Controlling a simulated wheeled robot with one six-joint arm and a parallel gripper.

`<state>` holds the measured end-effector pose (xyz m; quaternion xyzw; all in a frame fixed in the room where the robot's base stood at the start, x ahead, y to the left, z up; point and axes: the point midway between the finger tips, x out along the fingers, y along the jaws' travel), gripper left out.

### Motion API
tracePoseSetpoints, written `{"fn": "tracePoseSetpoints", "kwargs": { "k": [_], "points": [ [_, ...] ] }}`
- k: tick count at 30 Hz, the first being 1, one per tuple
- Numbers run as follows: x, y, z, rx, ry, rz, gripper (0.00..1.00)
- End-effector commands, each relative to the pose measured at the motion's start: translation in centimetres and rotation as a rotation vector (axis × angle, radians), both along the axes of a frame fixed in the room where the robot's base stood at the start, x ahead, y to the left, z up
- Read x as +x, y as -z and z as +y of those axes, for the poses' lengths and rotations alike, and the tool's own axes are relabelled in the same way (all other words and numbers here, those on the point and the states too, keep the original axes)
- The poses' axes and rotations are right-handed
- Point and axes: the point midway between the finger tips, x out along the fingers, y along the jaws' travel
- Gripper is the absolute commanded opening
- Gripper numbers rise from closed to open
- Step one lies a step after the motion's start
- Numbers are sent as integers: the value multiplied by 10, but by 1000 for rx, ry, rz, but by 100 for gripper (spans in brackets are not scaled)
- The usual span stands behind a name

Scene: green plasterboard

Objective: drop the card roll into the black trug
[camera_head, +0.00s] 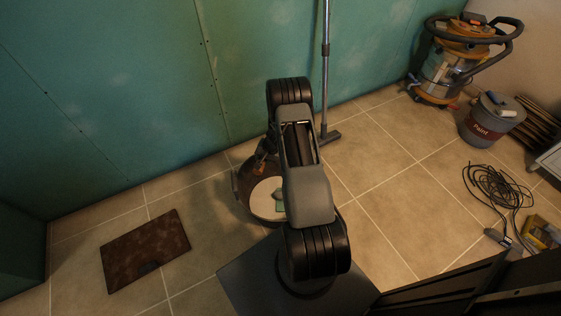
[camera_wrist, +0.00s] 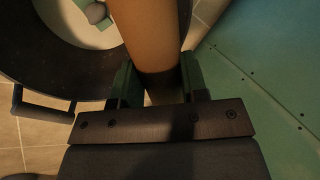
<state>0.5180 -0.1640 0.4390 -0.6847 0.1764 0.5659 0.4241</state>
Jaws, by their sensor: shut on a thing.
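The card roll (camera_wrist: 147,30) is a tan-brown tube. In the wrist view it runs from the top edge down between the two green fingers of my gripper (camera_wrist: 158,80), which is shut on it. The black trug (camera_wrist: 60,65) is a dark round tub with a handle on its side, lying below and beside the roll in the wrist view. Its pale inside holds a small green and grey thing. In the head view the trug (camera_head: 244,186) stands on the floor near the wall, partly hidden by my arm. Most of my gripper is hidden there.
A dark brown board (camera_head: 145,250) lies on the tiles at left. A vacuum cleaner (camera_head: 450,62), a paint bucket (camera_head: 487,120) and a coiled black cable (camera_head: 495,190) are at right. The green plasterboard wall (camera_head: 110,90) rises behind the trug.

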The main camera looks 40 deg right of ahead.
Motion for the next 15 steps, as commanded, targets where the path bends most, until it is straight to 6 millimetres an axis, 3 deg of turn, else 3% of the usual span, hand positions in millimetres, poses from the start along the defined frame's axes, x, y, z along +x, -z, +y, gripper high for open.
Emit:
{"fn": "tracePoseSetpoints", "kwargs": {
  "k": [3, 6, 15],
  "points": [
    [-20, 20, -28, 2, 155, 4, 17],
    [-32, 31, -43, 1, 235, 2, 17],
    [-47, 53, -59, 1, 330, 0, 17]
  ]
}}
